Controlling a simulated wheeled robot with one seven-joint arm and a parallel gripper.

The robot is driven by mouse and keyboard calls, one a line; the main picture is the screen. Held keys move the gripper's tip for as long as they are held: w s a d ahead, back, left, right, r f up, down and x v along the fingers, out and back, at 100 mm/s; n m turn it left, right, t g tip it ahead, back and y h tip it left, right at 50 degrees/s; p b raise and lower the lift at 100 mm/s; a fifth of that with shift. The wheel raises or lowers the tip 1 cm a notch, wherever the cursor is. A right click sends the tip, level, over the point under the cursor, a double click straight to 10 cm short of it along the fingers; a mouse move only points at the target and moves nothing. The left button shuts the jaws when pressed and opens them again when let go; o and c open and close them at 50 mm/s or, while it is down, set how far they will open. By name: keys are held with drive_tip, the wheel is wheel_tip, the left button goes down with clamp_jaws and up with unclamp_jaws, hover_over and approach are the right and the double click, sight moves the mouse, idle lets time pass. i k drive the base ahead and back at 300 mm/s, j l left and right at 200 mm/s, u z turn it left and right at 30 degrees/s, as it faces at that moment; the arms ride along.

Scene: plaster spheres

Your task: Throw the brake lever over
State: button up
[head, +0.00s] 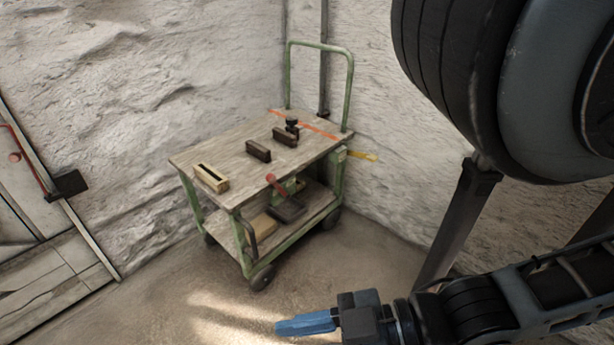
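A green-framed trolley (239,222) with a wooden top stands against the wall, left of centre in the head view. A lever with a red knob (271,178) sits at the trolley's front edge; its rod slants down right from the knob. It looks like the brake lever, though I cannot be sure. My gripper (303,325), with blue fingers, is at the bottom, apart from the trolley. The fingers point left and are seen side-on, so their opening is hidden. Nothing shows held at their tips.
On the trolley top are a light slotted block (211,179), dark blocks (258,151) and an orange stripe (318,128). A yellow piece (362,156) juts from its right side. A door (45,235) is at left. A large dark round thing (470,80) fills the upper right. Floor in front is clear.

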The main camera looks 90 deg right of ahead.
sight(271, 178)
drive_tip(key=z, duration=1.8)
